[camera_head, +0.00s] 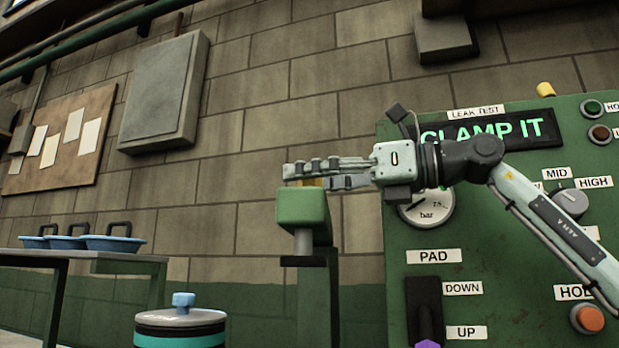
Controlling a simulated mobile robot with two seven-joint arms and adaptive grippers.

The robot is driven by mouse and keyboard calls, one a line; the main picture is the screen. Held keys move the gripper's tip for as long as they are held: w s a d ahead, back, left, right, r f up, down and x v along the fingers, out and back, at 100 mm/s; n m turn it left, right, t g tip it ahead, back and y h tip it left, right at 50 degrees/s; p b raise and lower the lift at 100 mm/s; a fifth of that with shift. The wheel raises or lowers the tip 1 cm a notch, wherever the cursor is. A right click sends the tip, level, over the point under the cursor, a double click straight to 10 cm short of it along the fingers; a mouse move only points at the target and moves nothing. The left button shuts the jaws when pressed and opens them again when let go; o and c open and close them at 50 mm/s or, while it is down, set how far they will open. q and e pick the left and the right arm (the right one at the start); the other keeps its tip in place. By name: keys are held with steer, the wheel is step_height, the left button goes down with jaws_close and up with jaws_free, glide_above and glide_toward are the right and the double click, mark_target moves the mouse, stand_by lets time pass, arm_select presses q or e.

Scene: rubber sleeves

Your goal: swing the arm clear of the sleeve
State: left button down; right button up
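My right gripper (318,175) reaches in from the right, level, with its fingers pointing left above a green block (303,208) on a grey post. The two fingers show apart, one nearer and one lower behind. A small yellow-orange piece (311,182) shows just under the near finger, at the top of the block; I cannot tell whether a finger touches it. No sleeve can be made out for certain. A canister (180,337) with a teal band and a blue knob stands at the bottom left. My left gripper is not in view.
A green control panel (455,285) stands behind my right arm, with a gauge (428,212), a pad lever (424,300), knobs and a display reading "CLAMP IT" (490,131). Blue trays (112,243) sit on a table at the left.

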steer(key=v, duration=1.2)
stand_by(0.4)
